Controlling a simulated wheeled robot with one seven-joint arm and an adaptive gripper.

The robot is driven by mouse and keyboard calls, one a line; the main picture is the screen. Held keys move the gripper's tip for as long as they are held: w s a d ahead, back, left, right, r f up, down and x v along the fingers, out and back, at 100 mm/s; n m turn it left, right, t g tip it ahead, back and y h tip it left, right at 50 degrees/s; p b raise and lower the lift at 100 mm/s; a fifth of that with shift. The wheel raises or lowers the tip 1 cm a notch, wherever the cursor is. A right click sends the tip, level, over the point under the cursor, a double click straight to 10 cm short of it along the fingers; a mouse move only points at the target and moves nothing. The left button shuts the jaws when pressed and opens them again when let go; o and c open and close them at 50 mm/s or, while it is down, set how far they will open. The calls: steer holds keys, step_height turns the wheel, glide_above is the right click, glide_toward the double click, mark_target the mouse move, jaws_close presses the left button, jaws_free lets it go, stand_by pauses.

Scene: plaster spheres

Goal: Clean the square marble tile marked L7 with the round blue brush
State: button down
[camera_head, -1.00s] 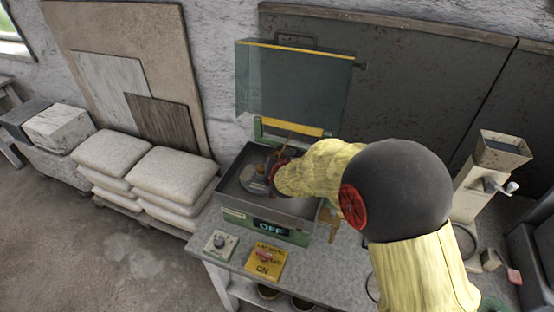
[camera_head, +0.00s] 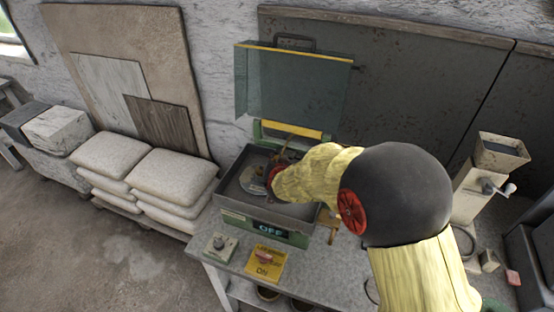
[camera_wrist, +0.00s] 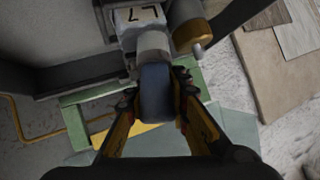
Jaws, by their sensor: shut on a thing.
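My gripper (camera_wrist: 155,100) is shut on the round blue brush (camera_wrist: 155,88), whose dark blue body sits between the two fingers. In the head view my gripper is inside the open tray of the green machine (camera_head: 290,212), mostly hidden behind my yellow-sleeved arm. A pale, round-looking shape shows beside it in the tray, but no marking is readable there.
The machine's clear lid (camera_head: 295,85) stands raised behind the tray, and its display reads OFF. A yellow switch box (camera_head: 266,262) and a grey dial box (camera_head: 220,246) are in front. A hand-cranked grinder (camera_head: 485,180) stands at right. In the wrist view an ochre cylinder (camera_wrist: 187,28) is beside the tile.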

steer(key=shift+w+d+r+p, duration=0.2)
steer(key=shift+w+r+p, duration=0.3)
steer(key=shift+r, duration=0.25)
steer(key=shift+r+p, duration=0.95)
steer(key=shift+r, duration=0.3)
step_height(320, 180, up, 4)
steer(key=p, duration=0.3)
stand_by(0.3)
